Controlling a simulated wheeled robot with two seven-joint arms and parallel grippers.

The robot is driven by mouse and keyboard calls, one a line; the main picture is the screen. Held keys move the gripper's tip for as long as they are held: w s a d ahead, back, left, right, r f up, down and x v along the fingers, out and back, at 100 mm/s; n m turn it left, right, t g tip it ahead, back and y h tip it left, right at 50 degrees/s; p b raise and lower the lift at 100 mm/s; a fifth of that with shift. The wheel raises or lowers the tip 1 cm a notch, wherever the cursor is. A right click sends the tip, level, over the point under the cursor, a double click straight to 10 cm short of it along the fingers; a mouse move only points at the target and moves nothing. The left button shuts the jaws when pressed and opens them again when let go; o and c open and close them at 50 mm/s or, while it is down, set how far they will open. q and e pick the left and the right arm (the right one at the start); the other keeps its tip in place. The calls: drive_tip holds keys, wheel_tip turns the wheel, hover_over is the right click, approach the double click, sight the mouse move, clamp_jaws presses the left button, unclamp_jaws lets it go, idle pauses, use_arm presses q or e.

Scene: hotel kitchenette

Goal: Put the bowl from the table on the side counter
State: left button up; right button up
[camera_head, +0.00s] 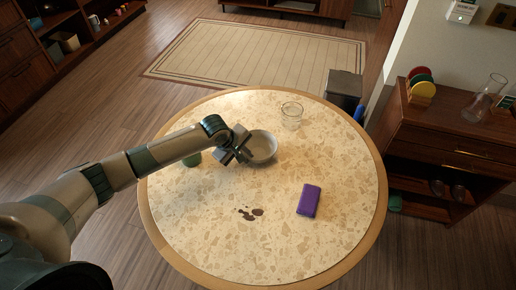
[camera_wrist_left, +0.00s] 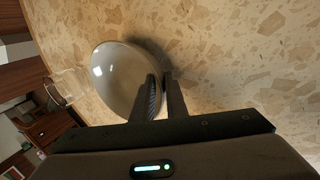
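A grey-white bowl (camera_head: 264,146) is at the upper middle of the round speckled table (camera_head: 230,230). My left gripper (camera_head: 243,152) is at the bowl's left side. In the left wrist view the bowl (camera_wrist_left: 115,75) opens toward the camera, and the left gripper's fingers (camera_wrist_left: 162,97) sit close together at its rim, one inside and one outside. They look shut on the rim. I cannot tell whether the bowl rests on the table or is slightly raised. A wooden side counter (camera_head: 440,132) stands at the right. My right gripper is out of view.
The counter holds colored discs (camera_head: 422,86) and a glass flask (camera_head: 484,98). A dark bin (camera_head: 344,88) stands between.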

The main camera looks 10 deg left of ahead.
use_arm(q)
drive_tip(key=shift+w+d+f, duration=0.1)
drive_tip(key=shift+w+f, duration=0.1)
drive_tip(key=shift+f, duration=0.35)
drive_tip(key=shift+c, duration=1.1)
drive_tip(key=shift+r, duration=0.1)
clamp_jaws()
drive_tip(key=shift+r, duration=0.1)
